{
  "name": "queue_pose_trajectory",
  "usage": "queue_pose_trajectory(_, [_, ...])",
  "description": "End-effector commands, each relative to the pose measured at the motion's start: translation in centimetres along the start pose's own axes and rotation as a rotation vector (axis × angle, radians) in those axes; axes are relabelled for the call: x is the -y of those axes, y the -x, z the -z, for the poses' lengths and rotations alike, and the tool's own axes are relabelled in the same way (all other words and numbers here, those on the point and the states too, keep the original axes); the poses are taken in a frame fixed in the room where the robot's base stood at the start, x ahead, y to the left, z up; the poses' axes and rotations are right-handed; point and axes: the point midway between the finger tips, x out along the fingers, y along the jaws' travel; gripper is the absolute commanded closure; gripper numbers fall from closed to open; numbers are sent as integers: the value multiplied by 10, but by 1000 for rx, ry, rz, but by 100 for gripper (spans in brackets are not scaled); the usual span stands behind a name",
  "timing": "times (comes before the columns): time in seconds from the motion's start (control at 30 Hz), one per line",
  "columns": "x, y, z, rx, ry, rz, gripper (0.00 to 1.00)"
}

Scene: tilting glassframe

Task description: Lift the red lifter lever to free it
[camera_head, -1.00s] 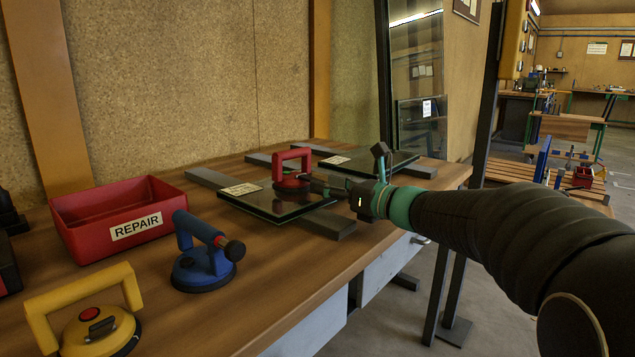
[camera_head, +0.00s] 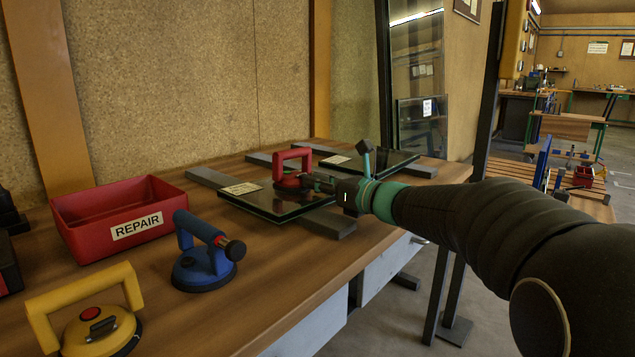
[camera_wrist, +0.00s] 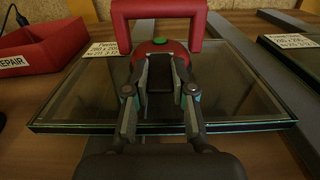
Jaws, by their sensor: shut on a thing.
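The red lifter (camera_head: 291,168) stands on a dark glass pane (camera_head: 262,208) on the workbench. In the wrist view its red handle (camera_wrist: 160,10) arches over a round red base with a green button (camera_wrist: 160,41). My gripper (camera_head: 312,181) reaches in from the right, low at the lifter's near side. In the wrist view my gripper (camera_wrist: 163,80) has its fingers close together at the front of the base, shut on the lifter's lever.
A red REPAIR bin (camera_head: 118,215), a blue lifter (camera_head: 204,252) and a yellow lifter (camera_head: 88,318) stand to the left. A second glass pane (camera_head: 372,161) lies behind on grey bars. A paper label (camera_head: 240,189) lies on the near pane.

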Motion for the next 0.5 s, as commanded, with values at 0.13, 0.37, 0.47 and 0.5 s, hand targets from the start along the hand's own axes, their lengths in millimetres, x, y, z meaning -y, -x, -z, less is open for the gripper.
queue_pose_trajectory(0.13, [-1, 0, -3, -12, 1, -2, 100])
queue_pose_trajectory(0.37, [-1, 0, -11, -81, 1, -2, 100])
queue_pose_trajectory(0.47, [-1, 0, -15, -134, 2, -3, 100])
queue_pose_trajectory(0.5, [-1, -1, -17, -159, 3, -2, 100])
